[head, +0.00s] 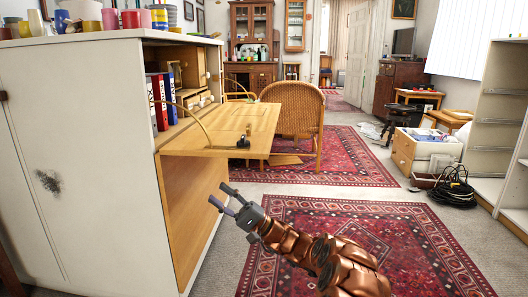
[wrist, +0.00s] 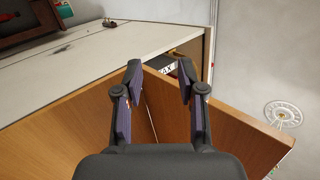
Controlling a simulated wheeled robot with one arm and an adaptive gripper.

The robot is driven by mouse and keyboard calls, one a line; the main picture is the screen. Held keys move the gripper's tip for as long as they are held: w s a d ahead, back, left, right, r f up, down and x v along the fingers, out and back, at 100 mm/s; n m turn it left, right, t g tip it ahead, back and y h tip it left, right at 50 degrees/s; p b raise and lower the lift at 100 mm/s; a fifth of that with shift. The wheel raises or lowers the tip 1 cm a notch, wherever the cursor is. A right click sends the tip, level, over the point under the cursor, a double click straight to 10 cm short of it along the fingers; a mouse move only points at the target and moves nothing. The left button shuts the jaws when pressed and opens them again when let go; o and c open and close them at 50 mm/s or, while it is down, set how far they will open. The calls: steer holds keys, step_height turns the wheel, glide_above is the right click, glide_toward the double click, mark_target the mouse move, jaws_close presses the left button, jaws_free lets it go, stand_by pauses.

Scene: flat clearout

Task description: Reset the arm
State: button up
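My gripper (head: 222,199) is in the lower middle of the head view, at the end of my copper-coloured arm. It is in the air in front of the white cabinet (head: 80,150), below and before the fold-down desk leaf (head: 228,130). In the wrist view my gripper (wrist: 158,75) has its two dark fingers apart with nothing between them. Beyond the fingers, wooden panels (wrist: 75,125) and a pale cabinet surface (wrist: 85,60) show at a tilt.
A small dark object (head: 243,143) sits on the open leaf. A wicker chair (head: 293,110) stands behind it. A red patterned rug (head: 370,235) covers the floor around my arm.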

steer(key=s+a+r+n+g+h+p, duration=0.2)
steer(key=s+a+r+g+h+p, duration=0.15)
steer(key=s+r+p, duration=0.4)
steer(key=s+a+r+n+g+h+p, duration=0.15)
steer(key=s+r+g+p, duration=0.3)
steer(key=s+r, duration=0.5)
steer(key=s+d+r+n+g+h+p, duration=0.1)
steer(key=s+d+r+h+p, duration=0.1)
steer(key=s+r+h+p, duration=0.9)
steer(key=s+d+t+h+p, duration=0.2)
steer(key=s+d+t+p, duration=0.1)
steer(key=s+d+p, duration=0.8)
steer(key=s+d+r+m+t+h+p, duration=0.1)
steer(key=s+d+h+p, duration=0.1)
steer(key=d+p, duration=0.2)
steer(key=s+d+r+m+t+h+p, duration=0.1)
steer(key=s+d+r+h+p, duration=0.1)
steer(key=d, duration=0.8)
steer(key=s+d+r+m+t+h+p, duration=0.2)
steer(key=s+d+h+p, duration=0.2)
steer(key=d+p, duration=0.2)
steer(key=shift+d+r, duration=0.2)
steer(key=shift+d, duration=0.45)
